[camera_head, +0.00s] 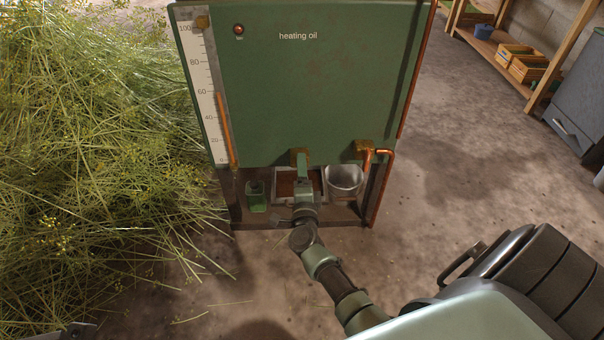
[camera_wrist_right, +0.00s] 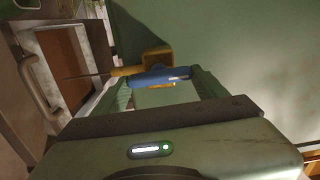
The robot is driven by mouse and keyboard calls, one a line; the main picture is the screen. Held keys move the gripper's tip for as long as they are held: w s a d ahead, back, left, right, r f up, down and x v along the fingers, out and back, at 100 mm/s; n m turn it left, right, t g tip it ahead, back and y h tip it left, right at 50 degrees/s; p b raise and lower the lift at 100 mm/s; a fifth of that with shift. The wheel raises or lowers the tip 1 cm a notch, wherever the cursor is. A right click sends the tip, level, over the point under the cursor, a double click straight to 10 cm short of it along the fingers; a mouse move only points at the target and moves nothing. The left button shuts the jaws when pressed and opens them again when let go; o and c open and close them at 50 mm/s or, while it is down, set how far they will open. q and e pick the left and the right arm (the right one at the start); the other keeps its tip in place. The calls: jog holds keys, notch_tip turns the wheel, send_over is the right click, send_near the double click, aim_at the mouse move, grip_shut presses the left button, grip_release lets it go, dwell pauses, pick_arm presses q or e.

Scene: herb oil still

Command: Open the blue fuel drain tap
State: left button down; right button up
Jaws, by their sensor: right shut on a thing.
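The green heating oil tank (camera_head: 310,90) stands upright in front of me in the head view. A brass tap body (camera_head: 299,152) sticks out low on its front. In the wrist view the tap's blue lever (camera_wrist_right: 152,78) lies across between my fingers beside the brass body (camera_wrist_right: 157,58). My right gripper (camera_head: 303,172) reaches up to this tap and is shut on the blue lever; the gripper also shows in the wrist view (camera_wrist_right: 163,84). In the head view the gripper hides the lever.
A second brass fitting (camera_head: 364,149) with copper pipe (camera_head: 383,185) sits to the right. Cut herbs (camera_head: 90,150) fill the left. Floor on the right is clear up to the shelf (camera_head: 545,80).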

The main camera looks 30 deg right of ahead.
jog(key=shift+f+m, duration=0.15)
jog(key=shift+m, duration=0.35)
jog(key=o, duration=1.4)
jog(key=shift+s, duration=0.1)
